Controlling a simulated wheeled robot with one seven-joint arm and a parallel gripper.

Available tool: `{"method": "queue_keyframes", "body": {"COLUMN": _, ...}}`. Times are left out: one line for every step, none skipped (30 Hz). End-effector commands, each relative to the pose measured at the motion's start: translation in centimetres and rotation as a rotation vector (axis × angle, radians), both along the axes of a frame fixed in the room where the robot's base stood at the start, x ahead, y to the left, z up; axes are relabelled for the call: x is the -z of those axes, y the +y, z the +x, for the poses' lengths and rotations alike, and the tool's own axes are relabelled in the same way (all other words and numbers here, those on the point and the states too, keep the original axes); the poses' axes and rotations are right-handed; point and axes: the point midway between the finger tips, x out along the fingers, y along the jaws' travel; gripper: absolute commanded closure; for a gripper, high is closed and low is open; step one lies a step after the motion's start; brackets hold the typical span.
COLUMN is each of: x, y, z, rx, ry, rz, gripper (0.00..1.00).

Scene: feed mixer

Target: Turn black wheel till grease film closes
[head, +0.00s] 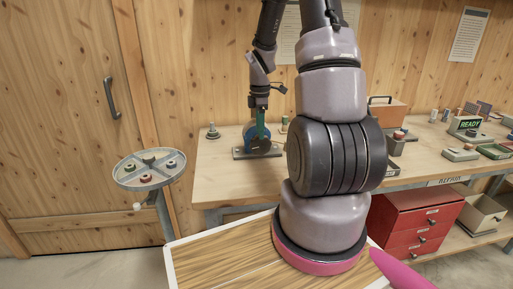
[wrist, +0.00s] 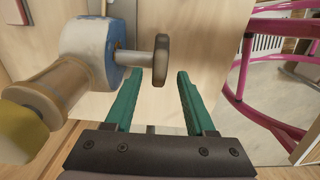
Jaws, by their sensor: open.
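A dark wheel (wrist: 161,60) shows nearly edge-on in the wrist view, on a short metal shaft out of a blue and pale grey housing (wrist: 92,52). My gripper (wrist: 157,78) is open, with its green fingers to either side below the wheel in the picture. Nothing is held, and I cannot tell whether a finger touches the wheel. In the head view my gripper (head: 262,126) is in front of the blue housing (head: 249,132) on its grey base plate (head: 243,154). The wheel is hidden there. No grease film can be made out.
The wooden workbench (head: 220,176) carries a small fitting (head: 212,132) left of the housing. A READY display (head: 470,124) stands at the right. A round divided tray (head: 128,180) with several small parts stands left of the bench. Red drawers (head: 412,222) are below.

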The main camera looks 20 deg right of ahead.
Motion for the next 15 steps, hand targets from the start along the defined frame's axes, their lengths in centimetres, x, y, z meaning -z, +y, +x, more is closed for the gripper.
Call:
{"method": "queue_keyframes", "body": {"x": 1.2, "y": 0.1, "z": -0.1, "rx": -0.001, "ry": 0.006, "rz": 0.002, "gripper": 0.45}}
{"method": "queue_keyframes", "body": {"x": 1.8, "y": 0.1, "z": -0.1, "rx": -0.001, "ry": 0.005, "rz": 0.001, "gripper": 0.45}}
{"method": "queue_keyframes", "body": {"x": 2.6, "y": 0.0, "z": -0.1, "rx": 0.000, "ry": 0.005, "rz": 0.001, "gripper": 0.45}}
{"method": "queue_keyframes", "body": {"x": 3.1, "y": 0.0, "z": -0.1, "rx": 0.000, "ry": 0.005, "rz": 0.001, "gripper": 0.45}}
{"method": "queue_keyframes", "body": {"x": 3.7, "y": 0.0, "z": -0.1, "rx": 0.000, "ry": 0.004, "rz": 0.001, "gripper": 0.45}}
{"method": "queue_keyframes", "body": {"x": 4.3, "y": 0.1, "z": -0.1, "rx": 0.001, "ry": 0.004, "rz": 0.001, "gripper": 0.45}}
{"method": "queue_keyframes", "body": {"x": 4.8, "y": 0.1, "z": -0.1, "rx": 0.001, "ry": 0.003, "rz": 0.001, "gripper": 0.45}}
{"method": "queue_keyframes", "body": {"x": 5.2, "y": 0.1, "z": -0.1, "rx": 0.001, "ry": 0.004, "rz": 0.001, "gripper": 0.45}}
{"method": "queue_keyframes", "body": {"x": 5.7, "y": 0.1, "z": 0.0, "rx": 0.002, "ry": 0.003, "rz": 0.001, "gripper": 0.45}}
{"method": "queue_keyframes", "body": {"x": 6.0, "y": 0.0, "z": 0.0, "rx": 0.002, "ry": 0.002, "rz": 0.001, "gripper": 0.45}}
{"method": "queue_keyframes", "body": {"x": 6.3, "y": 0.0, "z": 0.0, "rx": 0.002, "ry": 0.002, "rz": 0.001, "gripper": 0.45}}
{"method": "queue_keyframes", "body": {"x": 6.6, "y": 0.0, "z": 0.0, "rx": 0.002, "ry": 0.002, "rz": 0.001, "gripper": 0.45}}
{"method": "queue_keyframes", "body": {"x": 6.8, "y": 0.0, "z": 0.0, "rx": 0.002, "ry": 0.001, "rz": 0.000, "gripper": 0.45}}
{"method": "queue_keyframes", "body": {"x": 6.9, "y": 0.0, "z": 0.0, "rx": 0.002, "ry": 0.000, "rz": 0.000, "gripper": 0.45}}
{"method": "queue_keyframes", "body": {"x": 7.0, "y": 0.0, "z": 0.0, "rx": 0.002, "ry": 0.000, "rz": 0.000, "gripper": 0.45}}
